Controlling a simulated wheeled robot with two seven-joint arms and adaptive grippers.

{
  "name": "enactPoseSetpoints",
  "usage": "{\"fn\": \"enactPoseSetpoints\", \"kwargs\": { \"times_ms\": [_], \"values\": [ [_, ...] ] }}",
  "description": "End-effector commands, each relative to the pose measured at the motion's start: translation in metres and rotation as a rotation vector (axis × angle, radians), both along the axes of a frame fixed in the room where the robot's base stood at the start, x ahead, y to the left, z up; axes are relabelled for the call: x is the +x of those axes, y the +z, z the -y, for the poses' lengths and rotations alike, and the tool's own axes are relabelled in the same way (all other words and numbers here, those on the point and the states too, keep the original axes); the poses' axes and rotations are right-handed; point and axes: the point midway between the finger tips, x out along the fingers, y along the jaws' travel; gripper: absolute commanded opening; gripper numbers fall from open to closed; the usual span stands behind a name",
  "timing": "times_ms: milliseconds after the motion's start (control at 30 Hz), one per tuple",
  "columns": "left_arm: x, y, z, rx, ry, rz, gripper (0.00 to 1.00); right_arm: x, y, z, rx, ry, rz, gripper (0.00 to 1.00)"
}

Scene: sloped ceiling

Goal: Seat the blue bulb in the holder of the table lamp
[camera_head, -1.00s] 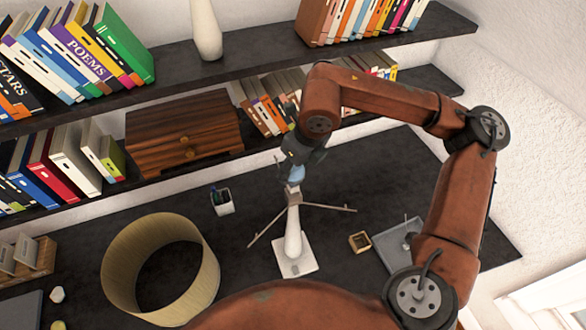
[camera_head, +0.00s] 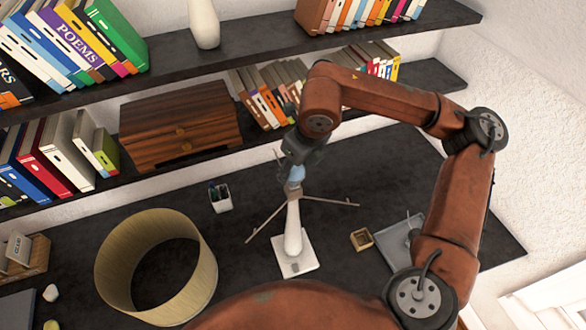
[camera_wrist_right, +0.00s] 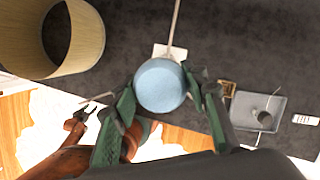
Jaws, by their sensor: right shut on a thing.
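The blue bulb (camera_head: 297,173) is in my right gripper (camera_head: 293,168), whose fingers are shut on its two sides. In the right wrist view the bulb's round end (camera_wrist_right: 160,86) shows between the green fingers. The table lamp (camera_head: 293,232) stands upright without its shade, with a white square base and thin rods spreading near its top. The bulb is directly above the lamp's holder (camera_head: 293,192); I cannot tell whether they touch. My left gripper (camera_wrist_right: 80,118) seems to show small at the lower left of the right wrist view; its opening is unclear.
A round beige lampshade (camera_head: 202,262) stands left of the lamp. A pen cup (camera_head: 221,199) is behind it, and a small wooden box (camera_head: 361,239) and a grey tray (camera_head: 395,245) are to the right. Shelves with books and a wooden chest (camera_head: 180,130) line the wall behind.

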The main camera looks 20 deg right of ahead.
Motion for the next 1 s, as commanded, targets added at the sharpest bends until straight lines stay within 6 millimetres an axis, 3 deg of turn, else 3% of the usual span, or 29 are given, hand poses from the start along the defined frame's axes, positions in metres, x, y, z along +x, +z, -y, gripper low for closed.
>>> {"fn": "enactPoseSetpoints", "kwargs": {
  "times_ms": [800, 833, 1000],
  "values": [
    [-0.0001, -0.0046, -0.0003, 0.0, 0.0, 0.0, 0.4, 0.0003, -0.0025, -0.0003, 0.001, 0.0, 0.002, 0.19],
    [-0.0001, -0.0046, -0.0004, 0.0, 0.0, 0.0, 0.4, 0.0003, -0.0024, -0.0003, 0.001, 0.0, 0.002, 0.41],
    [-0.0001, -0.0042, -0.0004, 0.0, 0.0, 0.0, 0.4, 0.0002, -0.0022, -0.0003, 0.001, 0.0, 0.002, 0.53]
  ]
}}
